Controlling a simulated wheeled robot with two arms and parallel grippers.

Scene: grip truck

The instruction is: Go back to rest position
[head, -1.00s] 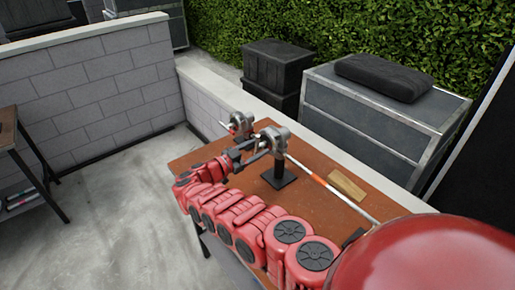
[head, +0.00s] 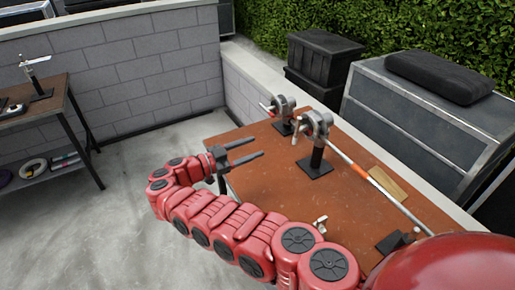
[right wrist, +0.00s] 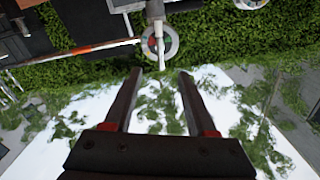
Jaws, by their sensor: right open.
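My right gripper (head: 258,147) is at the end of the red arm, over the left edge of the brown table. Its two dark fingers are apart with nothing between them. It is to the left of the nearer grip-head stand (head: 317,150) and apart from it. In the right wrist view the open fingers (right wrist: 157,85) point toward a round metal grip head (right wrist: 160,42), with a clear gap. My left gripper is not in view.
A side table (head: 60,95) stands at left. Bare concrete floor lies between. A block wall and black cases are behind.

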